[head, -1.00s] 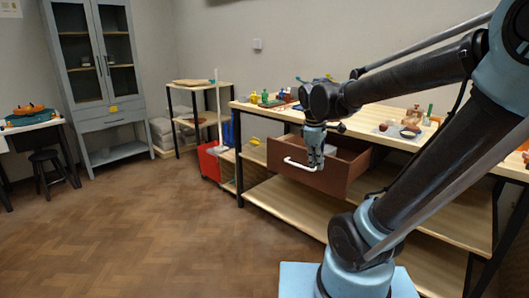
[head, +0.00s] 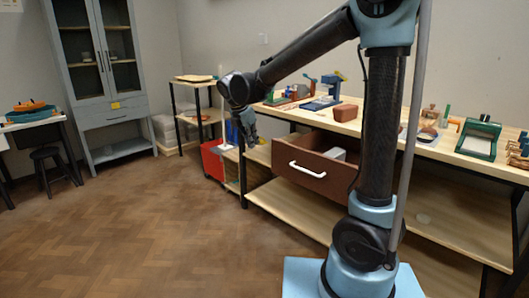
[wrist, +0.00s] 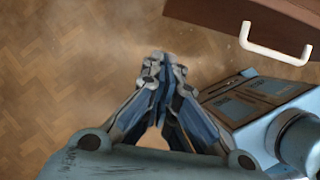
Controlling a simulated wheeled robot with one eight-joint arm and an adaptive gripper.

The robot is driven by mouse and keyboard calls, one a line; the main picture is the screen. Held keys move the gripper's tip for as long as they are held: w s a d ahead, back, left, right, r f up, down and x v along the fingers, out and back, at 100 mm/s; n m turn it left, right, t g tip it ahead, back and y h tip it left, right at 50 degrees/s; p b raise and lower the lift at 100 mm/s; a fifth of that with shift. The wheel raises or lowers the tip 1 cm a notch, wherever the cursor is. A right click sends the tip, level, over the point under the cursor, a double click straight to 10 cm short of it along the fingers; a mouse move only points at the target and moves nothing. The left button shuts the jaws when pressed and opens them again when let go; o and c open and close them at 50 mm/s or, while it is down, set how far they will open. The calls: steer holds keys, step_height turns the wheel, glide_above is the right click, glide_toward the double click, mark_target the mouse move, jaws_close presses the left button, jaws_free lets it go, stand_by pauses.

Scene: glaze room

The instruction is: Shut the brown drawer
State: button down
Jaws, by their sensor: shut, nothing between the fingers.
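The brown drawer (head: 318,171) stands pulled out from under the wooden workbench, with a white bar handle (head: 307,170) on its front. Something pale lies inside it. In the wrist view the drawer front (wrist: 240,22) shows at the top right, with its handle (wrist: 275,46) below the front's face. My gripper (head: 249,139) is shut and empty, to the left of the drawer and apart from it in the head view. In the wrist view my gripper (wrist: 163,62) points over bare floor, left of the handle.
The workbench (head: 440,148) carries several items, including a green-framed device (head: 479,138). A red bin (head: 212,160) and a small shelf (head: 197,80) stand to the left. A grey cabinet (head: 105,115) stands at the back. The floor in front is clear.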

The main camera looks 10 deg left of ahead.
steer(key=w+d+f, duration=0.5)
steer(key=w+f, duration=0.1)
steer(key=f, duration=0.3)
steer(key=shift+w, duration=0.15)
stand_by(0.5)
